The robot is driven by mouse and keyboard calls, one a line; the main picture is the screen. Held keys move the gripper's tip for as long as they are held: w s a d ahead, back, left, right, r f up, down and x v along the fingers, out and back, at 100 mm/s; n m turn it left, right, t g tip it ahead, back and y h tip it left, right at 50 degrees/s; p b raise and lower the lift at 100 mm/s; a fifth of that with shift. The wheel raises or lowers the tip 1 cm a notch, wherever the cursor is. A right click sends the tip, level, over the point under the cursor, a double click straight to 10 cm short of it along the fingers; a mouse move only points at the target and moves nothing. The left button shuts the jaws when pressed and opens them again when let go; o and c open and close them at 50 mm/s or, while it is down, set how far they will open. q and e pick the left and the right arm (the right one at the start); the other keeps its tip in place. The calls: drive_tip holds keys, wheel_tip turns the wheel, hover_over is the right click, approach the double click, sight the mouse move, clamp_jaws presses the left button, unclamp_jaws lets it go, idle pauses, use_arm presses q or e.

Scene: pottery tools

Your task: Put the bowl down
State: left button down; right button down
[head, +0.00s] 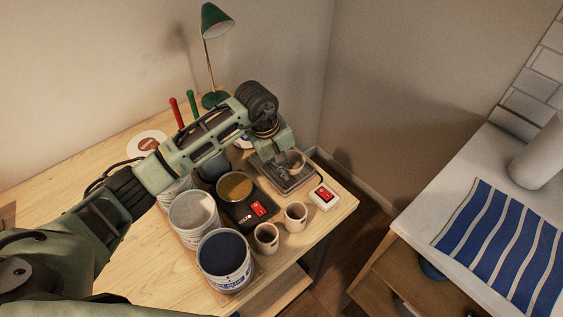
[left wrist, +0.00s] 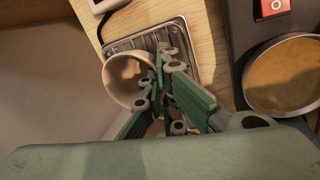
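The bowl (left wrist: 120,81) is small and cream-coloured. In the left wrist view its open side faces the camera. My left gripper (left wrist: 161,68) is closed on the bowl's rim, with one finger over the inside and the other outside. In the head view the bowl (head: 296,160) shows beside my left gripper (head: 283,172), at the grey metal tray (head: 297,184) near the table's far right corner. The tray also shows in the left wrist view (left wrist: 176,30). I cannot tell whether the bowl touches the tray. My right gripper is not in view.
A white box with a red switch (head: 324,197) is next to the tray. Two cups (head: 266,238) (head: 295,217) stand near the front edge. A black device (head: 254,211) with a golden disc and several tubs (head: 224,262) stand left. A green lamp (head: 216,20) is behind.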

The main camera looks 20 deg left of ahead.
use_arm(q)
drive_tip(key=shift+f+b, duration=0.2)
drive_tip(key=shift+b, duration=0.1)
drive_tip(key=c, duration=2)
unclamp_jaws()
drive_tip(key=shift+r, duration=0.1)
drive_tip(key=shift+r+p, duration=0.25)
drive_tip(key=shift+p, duration=0.2)
drive_tip(key=b+v, duration=0.3)
drive_tip(key=v, duration=0.8)
drive_tip(key=shift+a+r+b, duration=0.15)
drive_tip(key=shift+r+b, duration=0.2)
